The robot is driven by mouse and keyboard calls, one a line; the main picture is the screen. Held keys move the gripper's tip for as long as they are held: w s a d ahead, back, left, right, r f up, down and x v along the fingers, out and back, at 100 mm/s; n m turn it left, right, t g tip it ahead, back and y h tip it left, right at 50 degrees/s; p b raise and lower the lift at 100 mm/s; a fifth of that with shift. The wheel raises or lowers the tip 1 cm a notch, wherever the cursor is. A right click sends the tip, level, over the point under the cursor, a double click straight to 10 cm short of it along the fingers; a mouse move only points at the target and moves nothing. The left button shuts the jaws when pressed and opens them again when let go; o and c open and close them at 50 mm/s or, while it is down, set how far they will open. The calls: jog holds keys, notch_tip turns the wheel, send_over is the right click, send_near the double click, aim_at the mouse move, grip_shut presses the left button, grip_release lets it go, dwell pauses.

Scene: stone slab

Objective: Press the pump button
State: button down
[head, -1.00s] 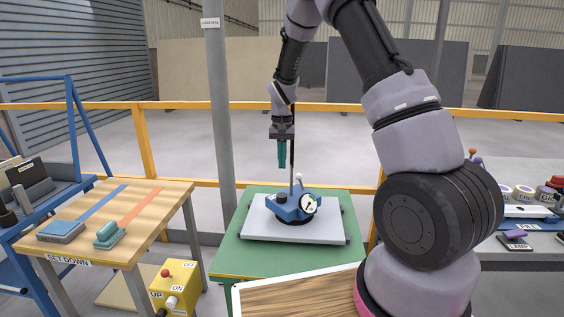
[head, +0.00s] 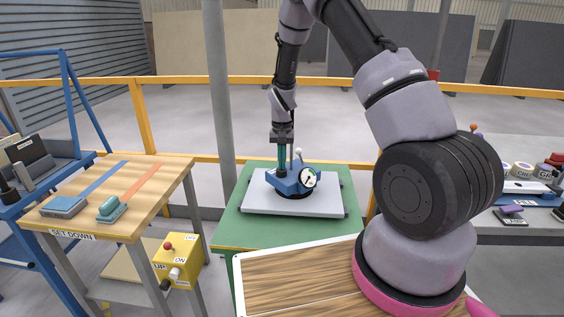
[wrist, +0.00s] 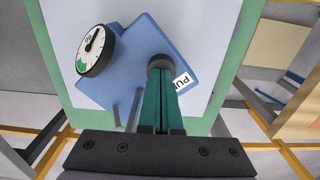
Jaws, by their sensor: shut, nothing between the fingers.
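The blue pump unit (head: 287,185) sits on a pale slab (head: 257,204) on a green table. It has a round white dial gauge (head: 308,179) on its front right; the gauge also shows in the wrist view (wrist: 93,49). The dark round pump button (wrist: 159,62) is on the blue body, beside a partly hidden label reading "PU". My gripper (head: 282,171) points down, its green fingers closed together with nothing between them. In the wrist view, the fingertips (wrist: 160,78) overlap the button's near edge. I cannot tell whether they touch it or whether it is pressed down.
An upright lever with a white ball (head: 298,152) stands close beside my fingers. The green table (head: 240,236) is otherwise clear. A yellow rail (head: 190,157) runs behind.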

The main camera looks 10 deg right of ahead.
jog(key=shift+f, duration=0.9)
jog(key=shift+s, duration=0.1)
notch_tip(320, 180, up, 14)
jog(key=shift+r, duration=0.15)
dwell(0.4)
jog(key=shift+r, duration=0.75)
notch_tip(320, 180, down, 14)
dwell(0.4)
